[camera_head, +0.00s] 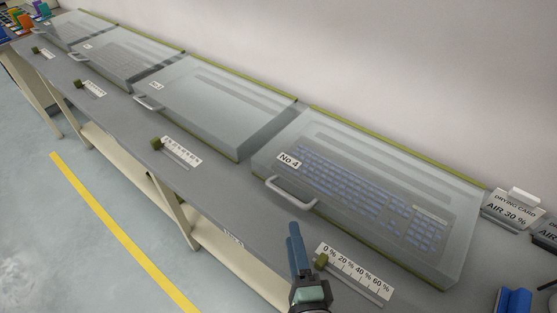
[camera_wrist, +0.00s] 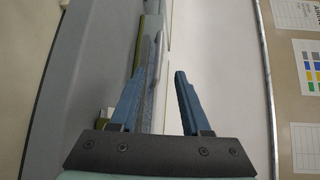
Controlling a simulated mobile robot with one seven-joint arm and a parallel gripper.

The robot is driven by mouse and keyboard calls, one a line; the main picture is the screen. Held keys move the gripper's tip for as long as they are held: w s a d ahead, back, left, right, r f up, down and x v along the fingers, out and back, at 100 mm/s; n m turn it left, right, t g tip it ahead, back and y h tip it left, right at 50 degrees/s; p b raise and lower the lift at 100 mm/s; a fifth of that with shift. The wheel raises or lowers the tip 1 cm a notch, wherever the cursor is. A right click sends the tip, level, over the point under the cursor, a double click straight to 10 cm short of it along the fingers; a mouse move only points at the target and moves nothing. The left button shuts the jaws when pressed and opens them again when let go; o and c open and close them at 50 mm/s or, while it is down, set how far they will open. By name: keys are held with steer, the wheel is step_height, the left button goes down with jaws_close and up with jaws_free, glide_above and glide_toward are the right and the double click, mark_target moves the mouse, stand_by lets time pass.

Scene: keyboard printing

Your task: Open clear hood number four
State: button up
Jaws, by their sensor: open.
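Clear hood number four (camera_head: 380,185) is a see-through box at the right end of the row in the head view, labelled "No 4". It is lowered over a keyboard (camera_head: 370,195) with blue keys. Its grey bar handle (camera_head: 291,193) sticks out from the front near the label. My gripper (camera_head: 296,240) has blue fingers and is just in front of and below the handle, apart from it. In the wrist view my gripper (camera_wrist: 160,80) is open with nothing between the fingers. The handle cannot be made out in the wrist view.
Several more clear hoods (camera_head: 220,105) stand in a row to the left. A percent scale with a slider (camera_head: 355,270) lies right of my gripper. Drying cards (camera_head: 513,210) stand at the far right. The bench's front edge and open floor (camera_head: 90,230) lie to the left.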

mark_target(283, 193)
steer(key=p+x, duration=0.1)
steer(key=x, duration=1.1)
steer(key=shift+w+a+f+p, duration=0.1)
steer(key=shift+w+f+p, duration=0.05)
steer(key=shift+w+p, duration=0.25)
steer(key=shift+s, duration=0.1)
steer(key=shift+c, duration=0.3)
jaws_close()
stand_by(0.6)
